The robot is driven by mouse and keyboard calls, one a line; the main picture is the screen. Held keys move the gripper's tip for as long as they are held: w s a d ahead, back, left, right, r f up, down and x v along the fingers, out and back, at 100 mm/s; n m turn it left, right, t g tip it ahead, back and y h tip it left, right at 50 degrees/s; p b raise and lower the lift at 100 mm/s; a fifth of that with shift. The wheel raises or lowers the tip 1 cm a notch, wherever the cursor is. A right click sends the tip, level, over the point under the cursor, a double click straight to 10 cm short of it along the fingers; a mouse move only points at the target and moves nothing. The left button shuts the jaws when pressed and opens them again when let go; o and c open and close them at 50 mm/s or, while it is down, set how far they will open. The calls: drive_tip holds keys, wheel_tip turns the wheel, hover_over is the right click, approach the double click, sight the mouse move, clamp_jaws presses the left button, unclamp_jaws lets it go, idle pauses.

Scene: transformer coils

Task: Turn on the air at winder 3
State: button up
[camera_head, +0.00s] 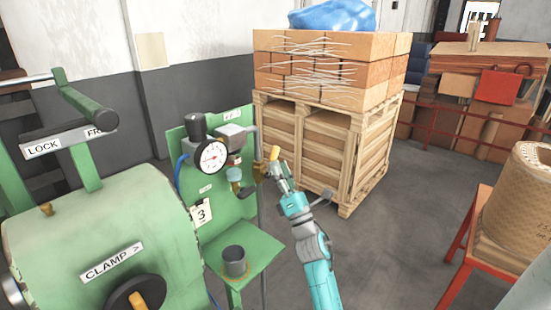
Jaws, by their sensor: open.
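The winder 3 air panel (240,205) is a green plate with a "3" tag (201,213). On it are a round white gauge (211,156) with a red needle, a black knob (196,124) above, and a brass valve (259,171) at its right edge. A short yellow handle (274,153) stands nearly upright beside the brass valve. My gripper (276,168) is open at the yellow handle, just right of the valve. The fingers overlap the handle's lower end, and I cannot tell whether they touch it.
The green winder (90,235) with "CLAMP" and "LOCK" labels fills the left. A dark cup (234,261) sits on a green shelf below the panel. A wooden crate (330,150) loaded with boxes stands behind. A red stand (465,235) with a large roll is at right. The floor between is clear.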

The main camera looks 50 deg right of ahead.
drive_tip(key=v, duration=0.7)
drive_tip(key=shift+s, duration=0.1)
